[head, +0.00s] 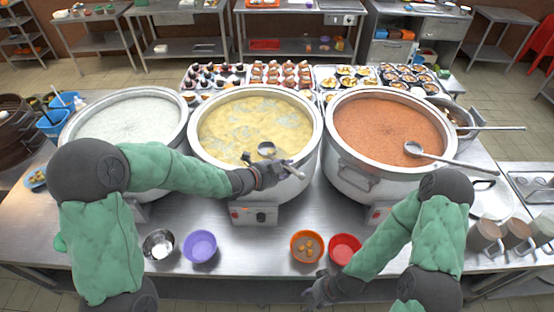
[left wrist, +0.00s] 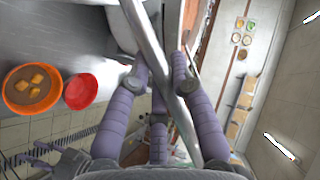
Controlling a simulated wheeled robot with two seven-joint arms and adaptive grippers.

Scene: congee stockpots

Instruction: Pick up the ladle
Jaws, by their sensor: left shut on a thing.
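A metal ladle (head: 266,149) has its bowl over the yellow congee of the middle stockpot (head: 203,152). Its handle runs toward the pot's front right rim. My left gripper (head: 277,174) is shut on this handle above the front rim. In the left wrist view the handle (left wrist: 143,22) passes slantwise between the fingers of my left gripper (left wrist: 158,76). My right gripper (head: 318,290) is low at the table's front edge, close to the red bowl (head: 345,248). Its fingers are too small to tell open from shut.
A white congee pot (head: 128,121) stands left and a reddish one (head: 388,130) right, with another ladle (head: 414,149) across it. An orange bowl with food (head: 306,246), a purple bowl (head: 200,246) and a metal bowl (head: 158,244) stand in front. Cups (head: 486,233) stand at right.

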